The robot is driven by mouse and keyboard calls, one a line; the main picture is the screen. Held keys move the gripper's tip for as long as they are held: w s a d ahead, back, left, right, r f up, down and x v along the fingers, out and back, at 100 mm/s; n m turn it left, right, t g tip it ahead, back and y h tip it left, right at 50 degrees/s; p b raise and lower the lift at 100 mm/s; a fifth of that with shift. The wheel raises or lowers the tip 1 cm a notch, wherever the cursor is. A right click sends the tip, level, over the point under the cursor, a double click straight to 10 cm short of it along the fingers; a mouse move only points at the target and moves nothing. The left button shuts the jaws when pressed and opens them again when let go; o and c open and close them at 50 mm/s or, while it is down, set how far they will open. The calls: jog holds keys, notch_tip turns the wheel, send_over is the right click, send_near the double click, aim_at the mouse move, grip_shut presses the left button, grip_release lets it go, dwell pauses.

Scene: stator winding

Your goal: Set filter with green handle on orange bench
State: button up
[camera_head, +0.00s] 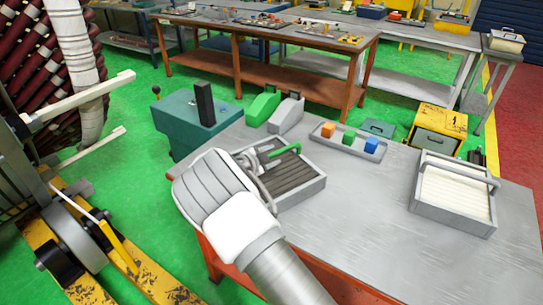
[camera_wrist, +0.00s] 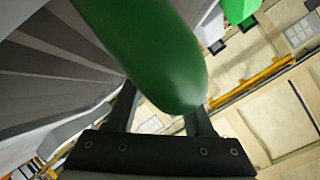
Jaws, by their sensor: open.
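The filter (camera_head: 297,177) has dark pleats in a grey frame and a green handle (camera_head: 283,152). It sits on the grey top of the near bench, whose frame is orange. My arm covers its left part and hides my fingers in the head view. In the wrist view the green handle (camera_wrist: 150,45) fills the upper middle, close to the camera. My gripper (camera_wrist: 163,103) is open, with one finger on each side of the handle's rounded end. I cannot tell whether they touch it. Another bench with an orange frame (camera_head: 272,89) stands at the back.
A second filter with pale pleats (camera_head: 455,190) lies on the near bench at right. A tray (camera_head: 325,131) with orange, green and blue blocks and green and grey holders (camera_head: 287,114) are behind. The bench's front right is clear. Several items crowd the back bench.

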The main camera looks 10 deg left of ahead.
jog(key=v, duration=1.2)
jog(key=w+d+r+n+y, duration=0.1)
jog(key=w+d+r+y, duration=0.1)
jog(key=r, duration=0.3)
jog(key=w+d+r+n+y, duration=0.1)
jog(key=w+d+r+y, duration=0.15)
jog(key=r, duration=0.35)
jog(key=s+d+r+n+g+y, duration=0.2)
jog(key=s+d+r+n+y, duration=0.25)
jog(key=d+r, duration=0.5)
jog(key=s+d+n+g+h, duration=0.2)
jog(key=s+d+n, duration=0.1)
jog(key=s+d, duration=0.8)
jog(key=s+d+f+n+g+h, duration=0.1)
jog(key=s+d+n+g+h, duration=0.1)
jog(key=s+d, duration=0.8)
jog(key=s+n+g, duration=0.1)
jog(key=s, duration=0.7)
jog(key=shift+s+d+f+n+h, duration=0.2)
jog(key=shift+s+d+n+h, duration=0.1)
jog(key=shift+s+d+n, duration=0.1)
